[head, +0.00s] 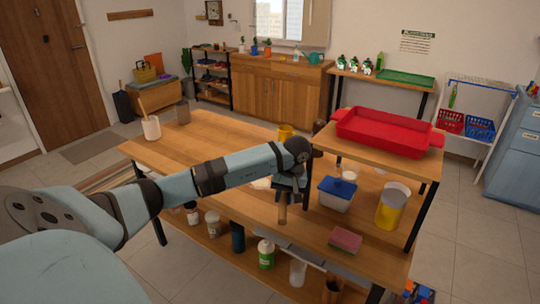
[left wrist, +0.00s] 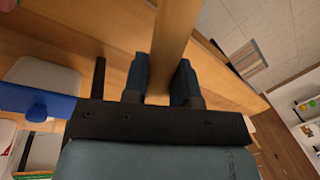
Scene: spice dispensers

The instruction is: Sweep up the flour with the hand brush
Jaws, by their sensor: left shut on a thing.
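My left gripper (head: 284,190) is over the wooden table, at its middle near the front edge. It is shut on a wooden handle (head: 283,214), which points down toward the front in the head view. In the left wrist view the handle (left wrist: 173,35) passes between the two dark fingers (left wrist: 160,85). I take it as the handle of the hand brush; the bristles are hidden. A small white patch, likely flour (head: 261,184), lies on the table just left of the gripper, partly covered by my arm. My right gripper is not in view.
A blue-lidded container (head: 337,195), a yellow-and-white container (head: 390,207) and a pink sponge (head: 345,239) stand right of the gripper. A raised shelf with a red tray (head: 380,132) overhangs the right side.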

